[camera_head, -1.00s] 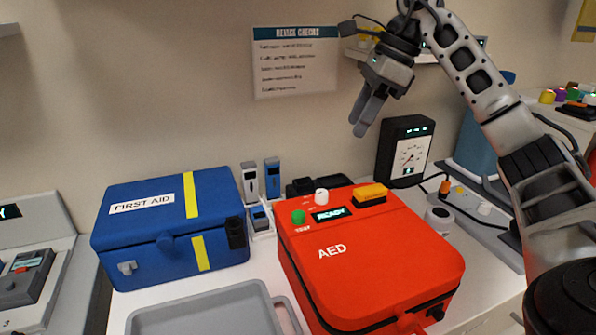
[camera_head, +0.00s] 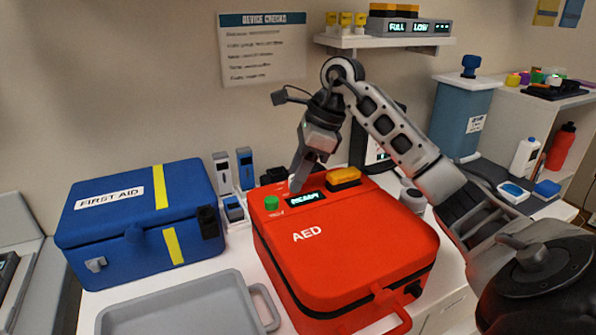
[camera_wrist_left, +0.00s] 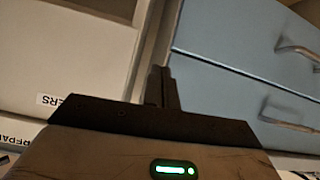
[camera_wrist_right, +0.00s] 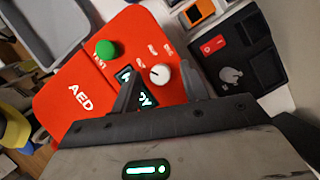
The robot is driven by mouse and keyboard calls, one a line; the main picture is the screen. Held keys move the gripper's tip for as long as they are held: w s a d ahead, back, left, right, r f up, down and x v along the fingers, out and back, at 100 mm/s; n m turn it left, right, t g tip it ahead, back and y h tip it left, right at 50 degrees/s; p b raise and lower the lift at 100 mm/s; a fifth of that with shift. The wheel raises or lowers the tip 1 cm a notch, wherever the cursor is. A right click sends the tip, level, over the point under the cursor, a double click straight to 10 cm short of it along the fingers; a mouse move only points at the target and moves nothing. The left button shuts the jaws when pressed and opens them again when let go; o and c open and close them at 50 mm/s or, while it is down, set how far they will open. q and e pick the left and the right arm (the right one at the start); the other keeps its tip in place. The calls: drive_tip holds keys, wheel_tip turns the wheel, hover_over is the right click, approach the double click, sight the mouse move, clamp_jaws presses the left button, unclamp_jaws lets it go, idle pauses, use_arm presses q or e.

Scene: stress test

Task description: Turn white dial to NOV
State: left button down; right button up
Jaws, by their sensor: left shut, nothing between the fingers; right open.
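The red AED case (camera_head: 350,240) lies on the white counter. Its white dial (camera_wrist_right: 160,74) shows in the right wrist view, beside the lit display (camera_wrist_right: 125,74) and green button (camera_wrist_right: 105,49). Small labels surround the dial, too blurred to read surely. My right gripper (camera_head: 297,184) points down over the case's top; in the head view it hides most of the dial. In the right wrist view its fingers are open, one on either side of the dial; contact cannot be told. My left gripper (camera_wrist_left: 162,86) is shut and empty, facing drawers, outside the head view.
A blue first aid box (camera_head: 130,225) stands left of the case. A grey tray (camera_head: 170,300) lies in front of that box. A shelf (camera_head: 385,42) hangs above on the wall.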

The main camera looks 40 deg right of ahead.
drive_tip(key=shift+f, duration=0.1)
clamp_jaws()
drive_tip(key=shift+m, duration=0.3)
drive_tip(key=m+h, duration=0.1)
drive_tip(key=m, duration=0.2)
drive_tip(key=shift+s+a+t+b, duration=0.1)
drive_tip(key=shift+t+b, duration=0.25)
drive_tip(key=shift+t, duration=0.05)
drive_tip(key=m+h, duration=0.1)
drive_tip(key=m, duration=0.1)
drive_tip(key=m+h, duration=0.1)
drive_tip(key=m, duration=0.2)
drive_tip(key=shift+a+t, duration=0.1)
drive_tip(key=shift+t, duration=0.2)
unclamp_jaws()
